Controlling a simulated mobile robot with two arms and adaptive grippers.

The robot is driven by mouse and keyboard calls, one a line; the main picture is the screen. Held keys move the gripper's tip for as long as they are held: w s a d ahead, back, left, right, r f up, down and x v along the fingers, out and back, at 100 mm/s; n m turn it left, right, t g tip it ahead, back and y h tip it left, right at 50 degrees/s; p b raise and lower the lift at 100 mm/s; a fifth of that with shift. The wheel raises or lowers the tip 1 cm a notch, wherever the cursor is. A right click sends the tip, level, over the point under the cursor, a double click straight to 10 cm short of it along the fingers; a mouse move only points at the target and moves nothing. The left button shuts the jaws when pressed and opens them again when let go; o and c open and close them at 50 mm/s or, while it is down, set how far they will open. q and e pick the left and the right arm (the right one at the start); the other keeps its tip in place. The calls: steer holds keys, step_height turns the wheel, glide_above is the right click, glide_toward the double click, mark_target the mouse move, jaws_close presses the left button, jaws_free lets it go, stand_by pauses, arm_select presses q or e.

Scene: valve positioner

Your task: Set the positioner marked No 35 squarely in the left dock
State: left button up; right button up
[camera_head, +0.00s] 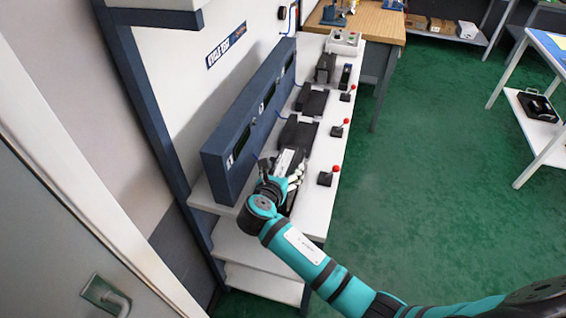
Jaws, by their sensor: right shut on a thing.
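My right gripper (281,182) reaches in over the near end of the white bench, beside the panel section marked 1. It is shut on a light-topped block (284,161), seemingly the positioner, low over or at the bench top. Its number cannot be read, and the gripper hides most of it. The left dock is mostly covered by my gripper and arm; whether the block is seated or square cannot be told. A dark unit (297,134) is just beyond the gripper, and another dark unit (311,100) is farther along. My left gripper is not in view.
A blue panel (240,142) with small screens runs along the bench's back. Red-knobbed levers (335,169), (340,128), (351,89) line the front edge. A white control box (344,42) stands at the far end. The green floor (430,170) to the right is clear.

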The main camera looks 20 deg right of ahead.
steer(key=shift+f, duration=0.15)
steer(key=o, duration=1.4)
steer(key=shift+f, duration=0.2)
steer(key=o, duration=0.4)
steer(key=shift+s, duration=0.1)
steer(key=b+v, duration=0.1)
steer(key=v, duration=1.1)
steer(key=shift+r, duration=0.15)
